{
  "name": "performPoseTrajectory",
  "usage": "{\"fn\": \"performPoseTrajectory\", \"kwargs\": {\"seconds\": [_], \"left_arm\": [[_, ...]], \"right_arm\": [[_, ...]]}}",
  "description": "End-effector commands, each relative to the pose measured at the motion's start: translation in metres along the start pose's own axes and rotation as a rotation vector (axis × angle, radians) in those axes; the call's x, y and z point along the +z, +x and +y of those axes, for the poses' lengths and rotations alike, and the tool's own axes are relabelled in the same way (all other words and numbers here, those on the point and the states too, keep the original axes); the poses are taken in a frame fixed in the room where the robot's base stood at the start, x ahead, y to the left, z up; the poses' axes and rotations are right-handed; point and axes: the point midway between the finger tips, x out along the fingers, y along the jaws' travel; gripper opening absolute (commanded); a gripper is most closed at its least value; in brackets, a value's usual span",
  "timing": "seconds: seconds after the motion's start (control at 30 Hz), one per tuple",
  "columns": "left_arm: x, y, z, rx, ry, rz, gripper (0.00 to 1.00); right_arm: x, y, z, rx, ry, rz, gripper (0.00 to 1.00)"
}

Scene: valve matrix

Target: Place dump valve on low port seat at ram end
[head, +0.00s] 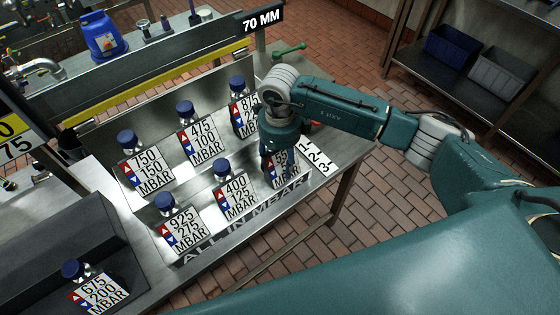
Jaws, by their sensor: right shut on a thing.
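My right gripper (277,155) reaches down from the right over the right end of the steel bench and is shut on a valve. That valve's body is mostly hidden by the gripper; part of its card (287,174) shows, with a number starting 55 or similar. Other blue-capped valves with cards stand in rows: 750/150 (147,172), 475/100 (202,142), 875 (245,115), 925/275 (181,229) and 400/125 (236,195). Another, 675/200 (97,290), stands on the dark block at lower left. I cannot tell which is the dump valve, nor see the low port seat clearly. My left gripper is out of view.
A blue jug (103,36) is at back left. A shelf with bins (450,50) stands back right.

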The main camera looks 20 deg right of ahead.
Motion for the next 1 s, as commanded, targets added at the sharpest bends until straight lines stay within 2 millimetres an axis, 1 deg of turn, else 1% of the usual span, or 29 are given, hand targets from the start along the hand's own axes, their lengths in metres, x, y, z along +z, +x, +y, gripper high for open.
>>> {"fn": "performPoseTrajectory", "kwargs": {"seconds": [0.03,0.07,0.1,0.13,0.4,0.47,0.53,0.67,0.9,1.0], "left_arm": [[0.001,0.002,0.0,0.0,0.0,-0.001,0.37],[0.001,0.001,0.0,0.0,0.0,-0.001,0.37],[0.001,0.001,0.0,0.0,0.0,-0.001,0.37],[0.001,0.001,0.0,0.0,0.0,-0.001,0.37],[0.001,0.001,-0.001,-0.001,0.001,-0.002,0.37],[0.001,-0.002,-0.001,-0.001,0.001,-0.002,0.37],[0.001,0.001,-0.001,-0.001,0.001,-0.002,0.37],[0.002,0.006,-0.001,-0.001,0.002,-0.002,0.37],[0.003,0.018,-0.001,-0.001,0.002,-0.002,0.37],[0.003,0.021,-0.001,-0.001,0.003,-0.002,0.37]], "right_arm": [[0.0,0.002,0.0,0.0,0.0,0.0,0.47],[0.0,0.001,0.0,0.0,0.0,0.0,0.53],[0.0,0.001,0.0,0.0,0.0,0.0,0.61],[0.0,0.001,0.0,0.0,0.0,0.0,0.64],[0.0,0.001,0.0,0.0,0.0,0.001,0.64],[0.0,-0.002,0.0,0.0,0.0,0.0,0.64],[0.001,-0.006,-0.001,-0.001,0.0,-0.002,0.64],[0.001,-0.026,-0.001,-0.003,-0.002,-0.004,0.64],[0.001,-0.078,-0.001,-0.003,-0.001,-0.004,0.64],[0.001,-0.096,-0.001,-0.002,-0.001,-0.003,0.64]]}}
